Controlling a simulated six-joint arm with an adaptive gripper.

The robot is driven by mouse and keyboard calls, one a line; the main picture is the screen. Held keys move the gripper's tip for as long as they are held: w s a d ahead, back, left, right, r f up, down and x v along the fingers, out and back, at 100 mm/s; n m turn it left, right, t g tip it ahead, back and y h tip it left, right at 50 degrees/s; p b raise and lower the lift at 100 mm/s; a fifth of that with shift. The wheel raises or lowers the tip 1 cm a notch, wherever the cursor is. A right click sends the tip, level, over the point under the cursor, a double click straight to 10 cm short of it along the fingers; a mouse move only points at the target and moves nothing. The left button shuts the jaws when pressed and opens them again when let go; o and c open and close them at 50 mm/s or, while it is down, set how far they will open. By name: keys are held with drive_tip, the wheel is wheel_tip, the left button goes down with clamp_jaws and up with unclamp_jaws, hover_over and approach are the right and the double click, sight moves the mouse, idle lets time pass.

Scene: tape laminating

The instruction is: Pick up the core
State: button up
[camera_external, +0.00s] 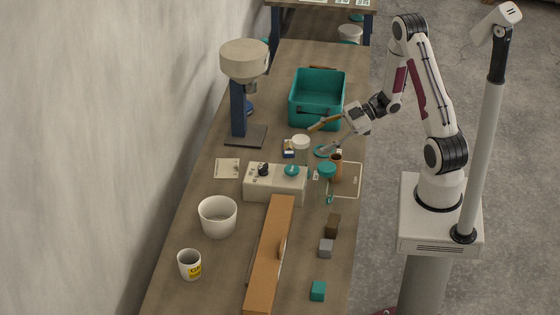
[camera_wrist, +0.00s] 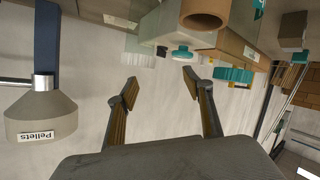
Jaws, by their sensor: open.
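The core looks to be the brown, open-ended tube (camera_external: 336,166) standing on the bench in the external view, beside a clear jar with a teal lid (camera_external: 327,171). A brown round tube also shows at the top of the wrist view (camera_wrist: 206,18), beyond my fingers and cut by the frame edge. My gripper (camera_external: 315,140) is tilted and open above the bench, up and left of the tube in the external view. In the wrist view, its two brown fingers (camera_wrist: 161,88) are spread with nothing between them. My gripper is apart from the tube.
A teal crate (camera_external: 318,97) stands behind my gripper. A machine with a beige hopper (camera_external: 244,62) stands at the left. A control box (camera_external: 275,183), a long orange-brown bar (camera_external: 268,262), a white pot (camera_external: 217,217) and small blocks (camera_external: 326,248) occupy the front.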

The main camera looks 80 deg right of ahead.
sight(336, 160)
drive_tip(key=s+f+m+t, duration=0.1)
drive_tip(key=s+f+m, duration=0.1)
drive_tip(key=s+f, duration=0.1)
drive_tip(key=s+d+f+m+t+h, duration=0.1)
drive_tip(key=s+f+m+t, duration=0.1)
drive_tip(key=s, duration=0.3)
drive_tip(key=s+f+m+t+h, duration=0.1)
drive_tip(key=s+f+m+t, duration=0.1)
drive_tip(key=s, duration=0.3)
drive_tip(key=shift+d+f+m, duration=0.2)
drive_tip(key=shift+f+m, duration=0.3)
drive_tip(key=shift+f, duration=0.35)
drive_tip(key=shift+w, duration=0.1)
drive_tip(key=shift+x, duration=1.25)
drive_tip(key=shift+w, duration=0.1)
drive_tip(key=shift+r+x, duration=0.1)
drive_tip(key=shift+x, duration=1.15)
drive_tip(key=shift+r+x, duration=0.15)
drive_tip(key=shift+x, duration=1.1)
drive_tip(key=shift+d, duration=0.15)
drive_tip(key=c, duration=1.1)
